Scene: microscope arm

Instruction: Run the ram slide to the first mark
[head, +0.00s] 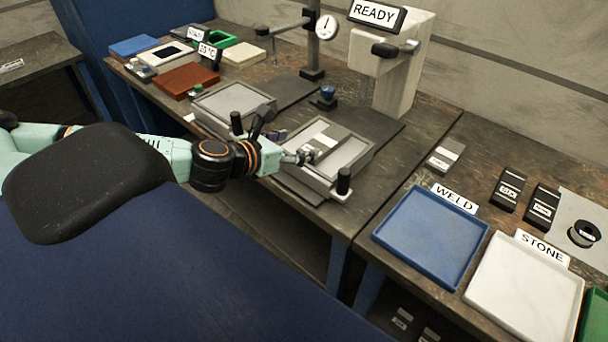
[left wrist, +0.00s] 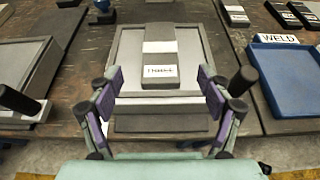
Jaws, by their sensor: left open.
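A grey slide tray (head: 352,152) with raised edges lies on the bench below the machine with the READY sign (head: 374,14). A black upright handle (head: 343,181) stands at its front right corner. A grey block with a pale band and a small label (left wrist: 160,58) sits in the tray; the label is too small to read surely. My left gripper (head: 303,157) is over the tray's front left side in the head view. In the left wrist view the gripper (left wrist: 162,88) is open and empty, its purple-padded fingers apart near the front edge. I see no clear travel marks. My right gripper is not in view.
A second grey slide (head: 235,101) with a black handle (head: 237,122) stands to the left, by a dial gauge (head: 327,27). A blue WELD tray (head: 430,235) and a white STONE tray (head: 524,282) lie to the right. Dark blocks (head: 508,189) lie behind them.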

